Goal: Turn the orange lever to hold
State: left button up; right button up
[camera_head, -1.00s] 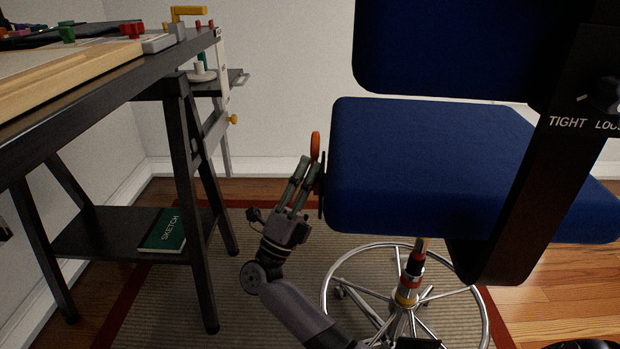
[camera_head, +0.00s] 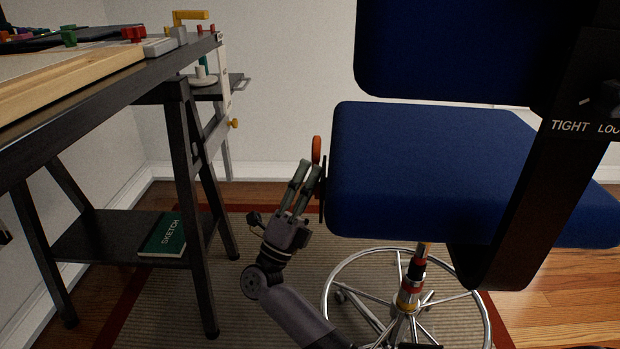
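The orange lever (camera_head: 316,149) stands upright at the left side of the blue chair seat (camera_head: 430,170). Its lower part is hidden behind my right gripper's fingers. My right gripper (camera_head: 309,170) is just below the lever's visible top, with its two fingers pointing up and a gap between them. I cannot tell whether the fingers touch the lever. A dark plate shows at the seat's side beside the fingers. No hold marking is readable here. My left gripper is not in view.
A dark desk (camera_head: 120,85) stands at the left, with a green sketch book (camera_head: 163,235) on its lower shelf. The chair's ring base (camera_head: 335,290) and the dark backrest bar (camera_head: 525,190) are close to my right arm.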

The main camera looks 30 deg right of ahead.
jog(key=v, duration=1.2)
jog(key=shift+t, duration=0.3)
